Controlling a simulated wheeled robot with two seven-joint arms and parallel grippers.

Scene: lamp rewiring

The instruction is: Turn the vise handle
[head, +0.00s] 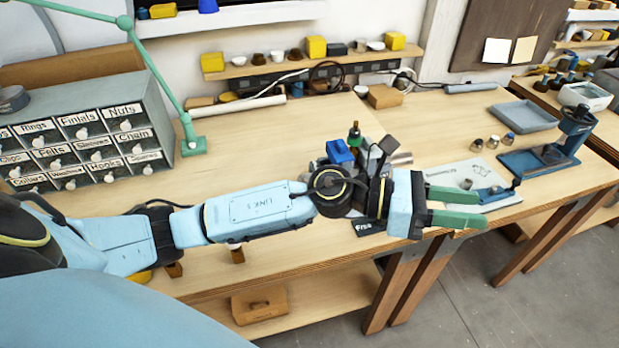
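My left gripper (484,209) reaches in from the left over the front of the bench. Its two green fingers are apart with nothing between them, pointing right. Just beyond the fingertips, a small blue fixture (489,193) with a dark knob-ended handle (515,184) sits on a white printed sheet (445,176). It may be the vise, but it is too small to be sure. The upper finger overlaps the sheet in the picture; I cannot tell whether they touch. My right gripper is not in view.
Dark and blue items (341,152) cluster behind my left wrist, partly hidden. A blue press-like stand (574,130) and a grey tray (524,116) stand at the right. Labelled drawers (90,135) and a green lamp arm (158,75) are at the left. The middle bench (270,135) is clear.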

